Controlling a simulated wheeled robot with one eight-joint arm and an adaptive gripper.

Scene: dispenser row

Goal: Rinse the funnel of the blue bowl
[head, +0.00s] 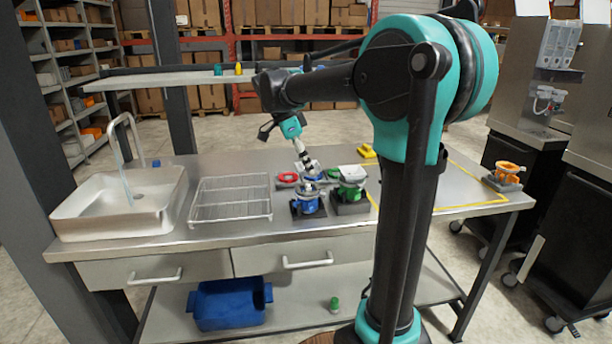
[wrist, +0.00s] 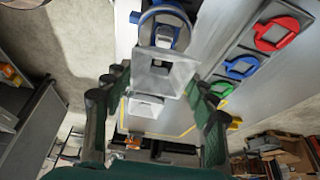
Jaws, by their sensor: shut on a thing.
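The blue bowl (head: 308,205) sits on a dark stand near the front middle of the table. It also shows at the top of the wrist view (wrist: 180,37). My gripper (head: 308,166) points down just behind and above it. In the wrist view, a grey square funnel (wrist: 165,72) sits between the two fingers, and my gripper (wrist: 165,95) is shut on it. The funnel overlaps the blue bowl there, so I cannot tell whether they touch. The sink (head: 110,208) is at the left, with a pale stream below its curved tap (head: 112,130).
A wire rack (head: 231,199) lies between sink and bowl. Red (head: 288,178), blue (wrist: 242,67) and green (head: 333,174) rings lie behind. An orange bowl (head: 510,168) stands far right. A shelf (head: 190,79) spans behind.

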